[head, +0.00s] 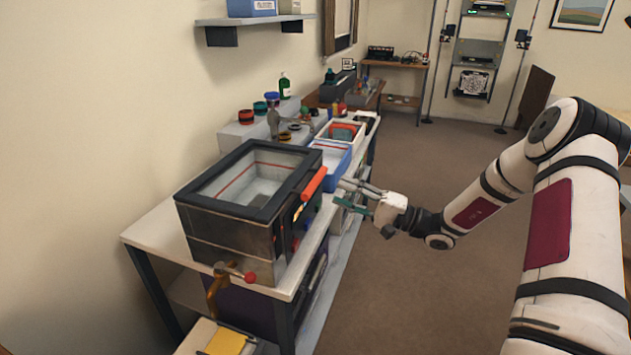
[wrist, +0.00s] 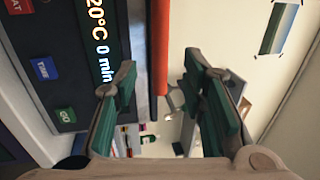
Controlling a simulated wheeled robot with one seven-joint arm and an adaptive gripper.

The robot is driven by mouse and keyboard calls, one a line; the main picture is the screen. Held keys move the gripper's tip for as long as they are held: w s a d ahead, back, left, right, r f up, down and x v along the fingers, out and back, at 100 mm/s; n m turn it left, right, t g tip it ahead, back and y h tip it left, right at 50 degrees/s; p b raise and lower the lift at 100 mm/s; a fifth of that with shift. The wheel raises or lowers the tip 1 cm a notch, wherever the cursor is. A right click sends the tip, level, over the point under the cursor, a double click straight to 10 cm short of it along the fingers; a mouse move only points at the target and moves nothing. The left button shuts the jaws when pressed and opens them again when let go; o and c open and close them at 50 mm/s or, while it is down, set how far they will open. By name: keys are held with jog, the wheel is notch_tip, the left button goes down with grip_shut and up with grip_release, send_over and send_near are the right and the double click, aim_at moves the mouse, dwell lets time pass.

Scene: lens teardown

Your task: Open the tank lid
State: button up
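The tank is a metal box (head: 225,243) on the white bench. Its lid (head: 258,211), a black frame around a clear window, lies flat and shut on top. A red-orange handle bar (head: 313,184) runs along the lid's right edge. My gripper (head: 340,194) is just right of that handle, with its fingers pointing towards the tank. In the wrist view the gripper is open, with green pads on both fingers. The red handle (wrist: 160,35) shows in the gap between the fingertips, and neither finger visibly touches it. The tank's inside shows only through the window.
A control panel (wrist: 50,65) with coloured buttons and a display is on the tank's right-hand face. A tap (head: 217,285) with a red knob sticks out in front. Blue (head: 331,168) and white trays stand behind the tank. The floor (head: 400,290) right of the bench is clear.

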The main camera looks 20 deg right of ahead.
aim_at(315, 182)
jog(key=x, duration=0.8)
jog(key=shift+a, duration=0.15)
grip_shut()
